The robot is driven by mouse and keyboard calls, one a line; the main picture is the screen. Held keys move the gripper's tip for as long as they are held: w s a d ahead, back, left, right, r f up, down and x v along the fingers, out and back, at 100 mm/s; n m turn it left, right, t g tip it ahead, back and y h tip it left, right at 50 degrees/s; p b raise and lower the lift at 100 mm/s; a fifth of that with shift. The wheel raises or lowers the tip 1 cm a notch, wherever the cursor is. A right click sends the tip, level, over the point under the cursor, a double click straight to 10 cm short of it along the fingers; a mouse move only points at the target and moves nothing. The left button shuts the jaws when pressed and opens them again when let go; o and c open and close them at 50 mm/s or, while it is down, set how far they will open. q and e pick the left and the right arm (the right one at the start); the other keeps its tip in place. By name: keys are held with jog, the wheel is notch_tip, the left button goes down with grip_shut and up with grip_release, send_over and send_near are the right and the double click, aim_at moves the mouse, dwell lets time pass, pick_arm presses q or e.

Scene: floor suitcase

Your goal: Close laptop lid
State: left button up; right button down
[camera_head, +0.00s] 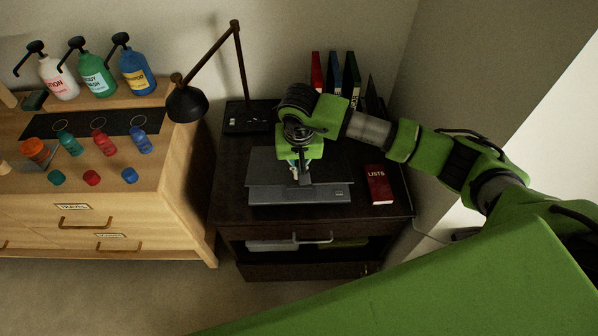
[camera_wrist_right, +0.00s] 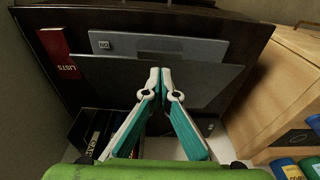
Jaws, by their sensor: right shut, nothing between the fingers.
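The grey laptop sits on the dark nightstand. Its lid (camera_head: 334,166) is folded partly over the base (camera_head: 325,194), whose front strip shows in front of the lid edge. In the right wrist view the lid (camera_wrist_right: 110,74) covers much of the base (camera_wrist_right: 200,48); the exact lid angle is hard to tell. My right gripper (camera_head: 303,178) reaches down over the lid and hides its middle. In the wrist view its fingertips (camera_wrist_right: 160,72) are shut together, empty, in front of the lid; contact is unclear. My left gripper is not in view.
A red book (camera_head: 378,185) lies right of the laptop. A black lamp (camera_head: 187,102) stands at the back left, upright binders (camera_head: 334,75) at the back. A wooden dresser (camera_head: 180,170) with bottles is on the left.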

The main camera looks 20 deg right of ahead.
jog(key=shift+s+a+f+p, duration=0.1)
jog(key=shift+s+f+p, duration=0.25)
jog(key=shift+f, duration=0.45)
jog(key=shift+s+f, duration=0.1)
jog(key=shift+f, duration=0.1)
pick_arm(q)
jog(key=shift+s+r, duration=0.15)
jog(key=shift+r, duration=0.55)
pick_arm(e)
jog(key=shift+f, duration=0.15)
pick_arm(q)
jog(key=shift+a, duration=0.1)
pick_arm(e)
jog(key=s+f+b, duration=0.1)
jog(key=f+b, duration=0.2)
jog(key=s+f+b, duration=0.1)
jog(key=f+b, duration=0.2)
jog(key=b, duration=0.1)
jog(key=a+f+b, duration=0.1)
jog(key=f+b, duration=0.1)
jog(key=b, duration=0.1)
jog(key=shift+s+f+b, duration=0.4)
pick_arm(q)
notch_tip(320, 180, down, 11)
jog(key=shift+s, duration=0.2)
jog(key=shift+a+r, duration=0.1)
pick_arm(e)
jog(key=shift+s, duration=0.1)
jog(key=shift+r, duration=0.1)
